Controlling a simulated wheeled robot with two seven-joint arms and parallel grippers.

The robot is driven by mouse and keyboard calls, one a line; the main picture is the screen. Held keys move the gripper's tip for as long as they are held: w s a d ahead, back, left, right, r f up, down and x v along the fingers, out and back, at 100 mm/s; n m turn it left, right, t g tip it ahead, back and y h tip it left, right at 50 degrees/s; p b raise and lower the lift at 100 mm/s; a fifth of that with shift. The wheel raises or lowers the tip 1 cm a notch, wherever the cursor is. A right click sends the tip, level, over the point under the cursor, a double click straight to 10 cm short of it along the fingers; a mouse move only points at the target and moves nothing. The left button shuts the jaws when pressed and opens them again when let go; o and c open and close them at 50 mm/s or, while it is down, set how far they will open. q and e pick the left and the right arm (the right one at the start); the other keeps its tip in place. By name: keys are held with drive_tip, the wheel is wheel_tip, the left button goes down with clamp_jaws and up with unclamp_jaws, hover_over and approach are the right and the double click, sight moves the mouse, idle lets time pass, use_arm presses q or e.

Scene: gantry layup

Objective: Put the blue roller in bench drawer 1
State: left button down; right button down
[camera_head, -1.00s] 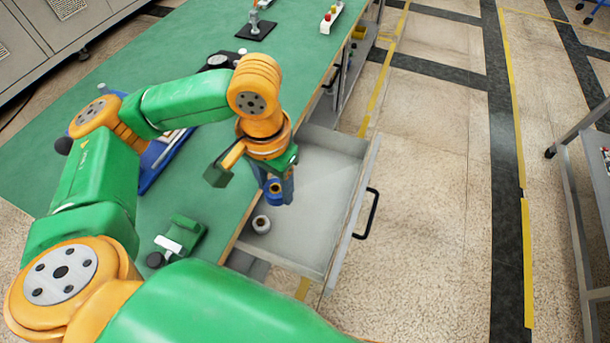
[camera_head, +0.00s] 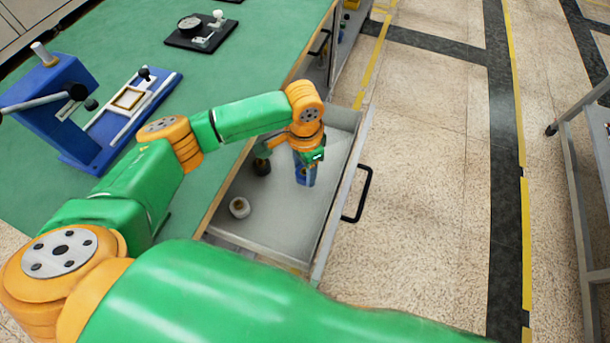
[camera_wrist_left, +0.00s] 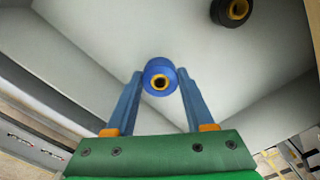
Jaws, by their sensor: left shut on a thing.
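The blue roller (camera_wrist_left: 160,76), with a yellow-rimmed bore, is between the blue fingertips in the left wrist view. My left gripper (camera_head: 306,177) is shut on it and points down inside the outline of the open bench drawer (camera_head: 285,222). In the head view the roller is hard to tell from the blue fingers. The pale grey drawer floor lies behind the roller in the wrist view; I cannot tell whether the roller touches it. My right gripper is not in view.
The green bench (camera_head: 150,70) holds a blue press (camera_head: 62,115). Open floor lies right of the drawer handle (camera_head: 366,192).

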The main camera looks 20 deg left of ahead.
use_arm(q)
drive_tip(key=shift+w+d+f, duration=0.1)
drive_tip(key=shift+w+f, duration=0.05)
drive_tip(key=shift+f, duration=0.8)
drive_tip(key=shift+w+f, duration=0.15)
drive_tip(key=shift+f, duration=0.8)
drive_tip(key=shift+f, duration=0.2)
drive_tip(key=shift+c, duration=1.4)
unclamp_jaws()
wheel_tip(320, 180, up, 12)
drive_tip(key=shift+r+p, duration=0.25)
drive_tip(key=shift+p, duration=0.4)
